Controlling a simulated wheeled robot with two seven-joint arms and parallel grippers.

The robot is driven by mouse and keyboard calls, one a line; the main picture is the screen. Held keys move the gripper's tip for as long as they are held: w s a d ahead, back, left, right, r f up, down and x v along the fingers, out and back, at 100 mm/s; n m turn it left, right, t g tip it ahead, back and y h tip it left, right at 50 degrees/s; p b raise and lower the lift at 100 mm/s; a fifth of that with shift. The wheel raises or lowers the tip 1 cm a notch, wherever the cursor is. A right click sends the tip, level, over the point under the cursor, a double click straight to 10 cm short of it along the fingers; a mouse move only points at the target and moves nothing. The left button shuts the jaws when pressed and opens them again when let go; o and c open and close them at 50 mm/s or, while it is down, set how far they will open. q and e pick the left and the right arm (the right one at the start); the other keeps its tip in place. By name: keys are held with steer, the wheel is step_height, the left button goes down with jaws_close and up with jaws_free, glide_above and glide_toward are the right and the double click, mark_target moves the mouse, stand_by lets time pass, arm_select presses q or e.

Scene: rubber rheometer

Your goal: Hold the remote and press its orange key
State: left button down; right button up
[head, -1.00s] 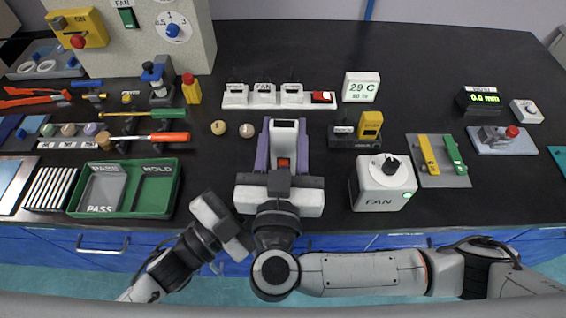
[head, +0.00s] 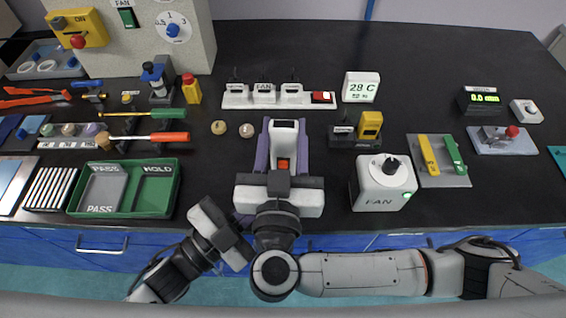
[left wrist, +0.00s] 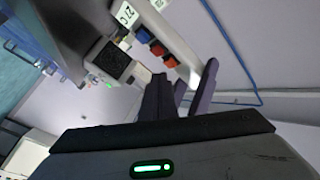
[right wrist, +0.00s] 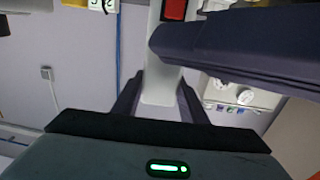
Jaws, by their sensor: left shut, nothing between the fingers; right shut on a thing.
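The white remote (head: 284,132) with a dark window and an orange key (head: 282,164) is held between the purple fingers of my right gripper (head: 283,145), shut on its sides. The right wrist view shows the pale remote (right wrist: 160,85) between the fingers and a red-orange key (right wrist: 174,9) at the top edge. A dark finger, apparently my left gripper's, crosses that view from the right, just below the key. My left gripper (head: 243,215) is shut and empty beside the right palm. Its tips are hidden in the head view. The left wrist view shows its fingers (left wrist: 160,95) together.
A white fan unit (head: 385,185) stands right of my right gripper. A green tray (head: 125,206) and tools are on the left.

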arm_select(q)
steer(key=shift+s+a, duration=0.15)
steer(key=shift+s, duration=2.35)
arm_select(e)
steer(key=o, duration=1.5)
steer(key=shift+r, duration=0.1)
